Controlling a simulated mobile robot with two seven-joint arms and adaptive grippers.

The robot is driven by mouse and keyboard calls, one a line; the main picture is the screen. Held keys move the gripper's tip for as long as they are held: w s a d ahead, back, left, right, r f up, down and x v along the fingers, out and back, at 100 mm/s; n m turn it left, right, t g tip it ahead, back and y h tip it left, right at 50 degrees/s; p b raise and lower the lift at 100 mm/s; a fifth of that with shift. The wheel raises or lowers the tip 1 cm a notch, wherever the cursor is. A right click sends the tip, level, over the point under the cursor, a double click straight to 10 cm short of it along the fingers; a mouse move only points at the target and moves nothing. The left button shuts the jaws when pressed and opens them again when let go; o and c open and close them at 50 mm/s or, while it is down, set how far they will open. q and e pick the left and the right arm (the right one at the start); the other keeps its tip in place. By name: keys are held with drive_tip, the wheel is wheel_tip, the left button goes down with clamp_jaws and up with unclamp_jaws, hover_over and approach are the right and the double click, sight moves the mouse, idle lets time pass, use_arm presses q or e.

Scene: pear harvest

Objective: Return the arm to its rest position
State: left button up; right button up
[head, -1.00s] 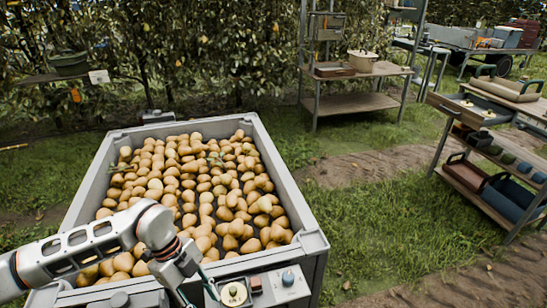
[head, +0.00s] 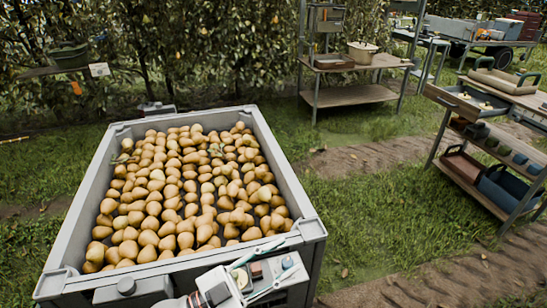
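My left gripper (head: 290,253) shows at the bottom centre, low in front of the crate. Its two thin pale-green fingers are spread apart and point up and to the right, with nothing held between them. They overlap the small control panel (head: 257,269) on the crate's front edge; I cannot tell whether they touch it. Only the wrist end of my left arm shows; the rest is below the picture. My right gripper is not in view.
A large grey crate (head: 88,187) full of yellow-brown pears (head: 185,195) stands in front of me. A wooden-shelved rack (head: 350,95) stands behind it. A shelf cart (head: 465,185) with trays is at the right. Grass lies open between the crate and the cart.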

use_arm(q)
drive_tip(key=w+a+f+n+t+y, duration=0.3)
drive_tip(key=a+f+n+t+y, duration=0.3)
drive_tip(key=a+n, duration=0.1)
drive_tip(key=s+a+f+n+g+y, duration=0.2)
drive_tip(key=s+a+f, duration=0.4)
drive_tip(key=f, duration=0.4)
drive_tip(key=s+a+f+n+g+y, duration=0.3)
drive_tip(key=s+a+f+y, duration=0.4)
drive_tip(key=f, duration=0.3)
drive_tip(key=shift+s+a+f+n+y+p, duration=0.2)
drive_tip(key=shift+a+f+n+y+p, duration=0.15)
drive_tip(key=shift+a, duration=0.45)
drive_tip(key=shift+c, duration=0.4)
